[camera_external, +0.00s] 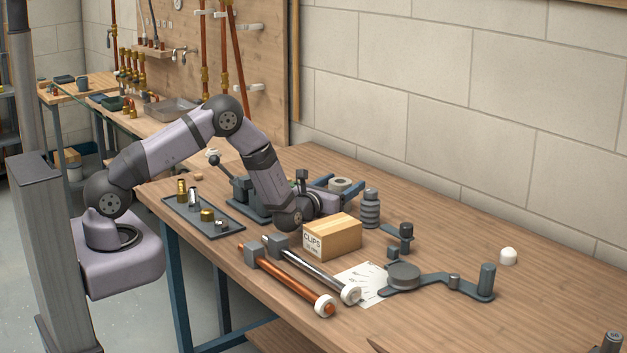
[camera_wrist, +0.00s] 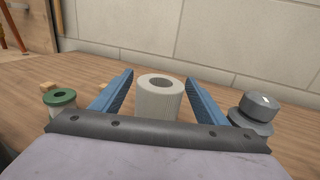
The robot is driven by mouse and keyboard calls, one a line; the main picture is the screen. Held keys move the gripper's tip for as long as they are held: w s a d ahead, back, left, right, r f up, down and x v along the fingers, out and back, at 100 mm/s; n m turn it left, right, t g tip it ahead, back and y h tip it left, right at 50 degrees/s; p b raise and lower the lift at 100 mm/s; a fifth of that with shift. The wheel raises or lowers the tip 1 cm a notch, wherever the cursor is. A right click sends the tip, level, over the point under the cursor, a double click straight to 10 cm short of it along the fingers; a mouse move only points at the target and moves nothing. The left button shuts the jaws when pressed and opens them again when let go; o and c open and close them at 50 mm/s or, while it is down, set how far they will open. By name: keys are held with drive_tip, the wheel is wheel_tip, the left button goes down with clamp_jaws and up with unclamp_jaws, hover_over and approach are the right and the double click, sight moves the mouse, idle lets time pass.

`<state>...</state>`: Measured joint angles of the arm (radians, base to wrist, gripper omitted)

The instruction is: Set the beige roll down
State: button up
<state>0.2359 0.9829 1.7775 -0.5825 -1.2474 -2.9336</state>
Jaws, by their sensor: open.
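The beige roll (camera_wrist: 159,103) stands upright on the wooden bench in the wrist view, its dark round hole facing up. My gripper (camera_wrist: 160,76) is open, with one blue finger on each side of the roll. A gap shows between the roll and each finger. In the external view the roll (camera_external: 340,184) is small, behind the cardboard box and partly hidden by my gripper, which is low over the bench.
A grey ribbed cylinder (camera_external: 371,208) stands close to the right of my gripper, and a green-topped roll (camera_wrist: 60,101) to its left. A clips box (camera_external: 333,238) sits in front. The bench (camera_external: 440,215) is clear toward the wall at the right.

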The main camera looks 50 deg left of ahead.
drive_tip(key=shift+r+b, duration=0.8)
drive_tip(key=shift+r, duration=2.7)
